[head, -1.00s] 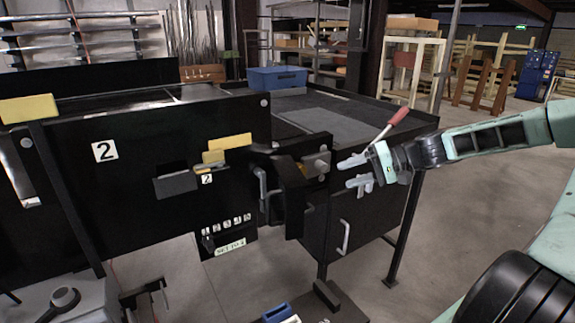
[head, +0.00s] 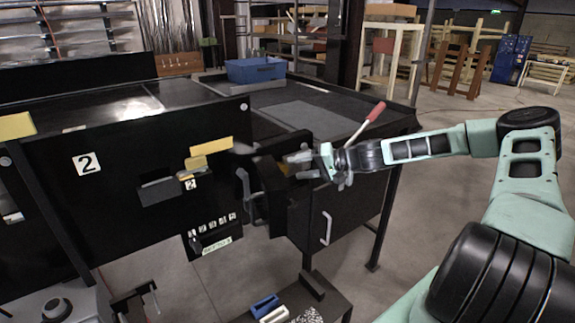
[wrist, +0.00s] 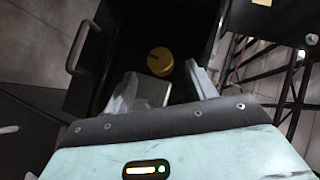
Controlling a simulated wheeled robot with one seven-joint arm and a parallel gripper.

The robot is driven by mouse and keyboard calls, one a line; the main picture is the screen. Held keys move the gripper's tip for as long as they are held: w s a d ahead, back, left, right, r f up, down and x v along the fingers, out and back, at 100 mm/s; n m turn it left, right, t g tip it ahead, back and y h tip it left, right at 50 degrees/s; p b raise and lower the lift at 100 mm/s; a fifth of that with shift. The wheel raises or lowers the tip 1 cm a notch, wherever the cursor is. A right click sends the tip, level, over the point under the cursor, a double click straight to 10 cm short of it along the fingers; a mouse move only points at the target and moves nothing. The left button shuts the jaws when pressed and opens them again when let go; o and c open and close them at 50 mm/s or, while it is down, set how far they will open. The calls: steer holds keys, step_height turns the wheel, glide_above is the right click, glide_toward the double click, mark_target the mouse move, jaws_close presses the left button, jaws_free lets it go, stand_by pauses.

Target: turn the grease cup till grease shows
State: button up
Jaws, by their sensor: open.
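The grease cup appears to be the round brass-yellow cap (wrist: 160,61) inside a dark open-fronted box, ahead of my fingers in the wrist view. A grey block (wrist: 152,90) lies between my fingers in that picture and is nearer than the cap. I cannot tell whether the fingers touch it. In the head view only a bit of brass (head: 284,168) shows beside my fingertips. My gripper (head: 299,166) is open at the mouth of the box, and its spread fingers also show in the wrist view (wrist: 163,90). No grease can be made out.
The dark box's side wall (head: 268,188) stands left of my fingers. A low table (head: 330,298) with small blocks stands in front.

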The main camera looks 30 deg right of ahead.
mark_target(285, 172)
steer(key=shift+p+x, duration=0.6)
steer(key=shift+x, duration=1.65)
steer(key=c, duration=1)
steer(key=shift+f+b, duration=0.15)
steer(key=shift+b, duration=0.3)
